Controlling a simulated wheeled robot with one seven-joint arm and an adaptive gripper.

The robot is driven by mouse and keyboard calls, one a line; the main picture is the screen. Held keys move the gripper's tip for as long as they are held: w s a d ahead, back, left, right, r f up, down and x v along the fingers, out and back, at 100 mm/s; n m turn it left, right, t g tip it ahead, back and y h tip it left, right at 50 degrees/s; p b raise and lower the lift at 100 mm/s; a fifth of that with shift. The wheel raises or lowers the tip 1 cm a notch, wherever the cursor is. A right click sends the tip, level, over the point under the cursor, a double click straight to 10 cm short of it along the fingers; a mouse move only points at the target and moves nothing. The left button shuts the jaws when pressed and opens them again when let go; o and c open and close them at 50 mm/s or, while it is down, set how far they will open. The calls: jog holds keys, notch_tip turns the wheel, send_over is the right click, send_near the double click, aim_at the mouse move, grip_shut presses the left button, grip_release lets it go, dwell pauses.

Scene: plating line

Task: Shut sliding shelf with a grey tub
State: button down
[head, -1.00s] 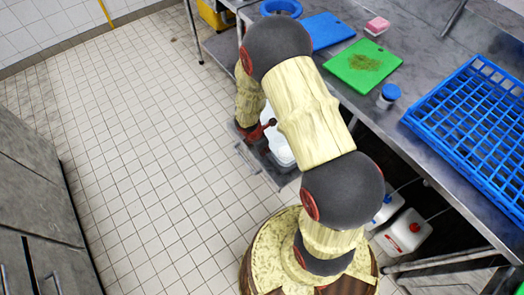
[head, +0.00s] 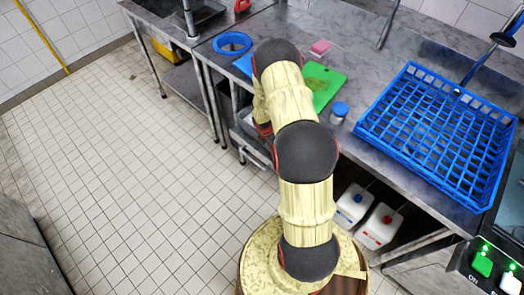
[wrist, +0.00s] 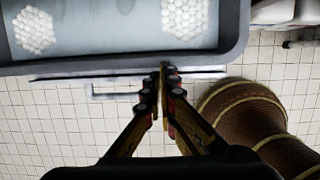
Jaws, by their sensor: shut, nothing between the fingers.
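The sliding shelf (head: 256,157) is under the steel table, with its front edge and bar handle showing near the table's edge in the head view. The grey tub (wrist: 130,64) fills the top of the wrist view and has two white clusters in it. The shelf's front edge (wrist: 60,78) and handle (wrist: 110,96) show just below the tub. My gripper (wrist: 164,72) is shut and empty, with its tips at the shelf front by the tub's near wall. I cannot tell whether they touch. In the head view my arm hides the gripper and most of the tub.
On the table are a blue rack (head: 440,135), a green board (head: 325,85), a blue-lidded jar (head: 339,112), a pink block (head: 320,47) and a blue ring (head: 232,43). White jugs (head: 380,225) stand below. The tiled floor (head: 120,150) at left is clear.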

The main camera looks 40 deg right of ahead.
jog(key=shift+w+d+p, duration=0.2)
jog(key=shift+d+p, duration=0.7)
jog(key=shift+d, duration=1.15)
jog(key=shift+a, duration=0.15)
jog(key=s+a+b, duration=0.2)
jog(key=a+b, duration=0.9)
jog(key=a, duration=2)
jog(key=shift+s, duration=0.2)
